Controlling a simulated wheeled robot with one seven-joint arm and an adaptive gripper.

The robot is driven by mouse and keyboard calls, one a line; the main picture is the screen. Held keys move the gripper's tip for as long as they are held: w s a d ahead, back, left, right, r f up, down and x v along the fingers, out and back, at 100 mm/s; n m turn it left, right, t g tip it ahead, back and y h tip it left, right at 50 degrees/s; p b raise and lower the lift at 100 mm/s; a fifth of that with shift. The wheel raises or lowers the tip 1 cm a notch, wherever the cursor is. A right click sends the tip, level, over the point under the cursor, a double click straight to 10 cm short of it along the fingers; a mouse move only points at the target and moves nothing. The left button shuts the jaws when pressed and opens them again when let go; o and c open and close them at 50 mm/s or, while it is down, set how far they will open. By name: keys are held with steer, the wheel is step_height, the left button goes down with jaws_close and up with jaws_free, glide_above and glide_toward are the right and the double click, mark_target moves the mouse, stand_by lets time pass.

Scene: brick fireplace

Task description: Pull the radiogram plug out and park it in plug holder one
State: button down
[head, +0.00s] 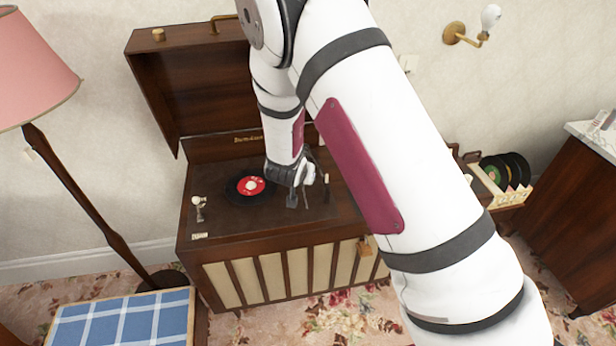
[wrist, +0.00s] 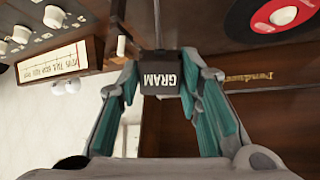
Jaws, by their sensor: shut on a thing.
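The radiogram (head: 230,235) stands against the wall with its lid up in the head view. My gripper (head: 293,198) is low over its top deck, to the right of a record. In the wrist view my gripper (wrist: 165,88) has its teal-padded fingers on both sides of a dark block lettered GRAM, the radiogram plug (wrist: 165,78). It is shut on this plug. The plug's pins and the cord's run cannot be made out. I cannot pick out plug holder one in either view.
The record (head: 251,186) with a red label lies on the deck; it also shows in the wrist view (wrist: 270,20). The raised lid (head: 195,85) stands behind. A dial panel with knobs (wrist: 60,62) is left in the wrist view. A lamp (head: 35,75) stands left, a record rack (head: 500,185) right.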

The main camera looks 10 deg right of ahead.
steer(key=shift+w+d+n+g+y, duration=0.2)
steer(key=shift+d+n+g+y, duration=0.25)
steer(key=shift+g, duration=0.25)
steer(key=shift+d+g+y, duration=0.35)
steer(key=shift+d+g, duration=0.15)
steer(key=shift+d, duration=0.2)
steer(key=s+d+r+n+g, duration=0.1)
steer(key=s+d+g, duration=0.1)
steer(key=d, duration=0.8)
steer(key=s+d+r+n+g+y, duration=0.1)
steer(key=s+d, duration=0.4)
steer(key=d, duration=0.5)
steer(key=n+g, duration=0.1)
steer(key=g, duration=0.1)
steer(key=shift+s+g+y, duration=0.15)
steer(key=shift+g+y, duration=0.15)
steer(key=shift+r+n, duration=0.1)
steer(key=shift+n, duration=0.15)
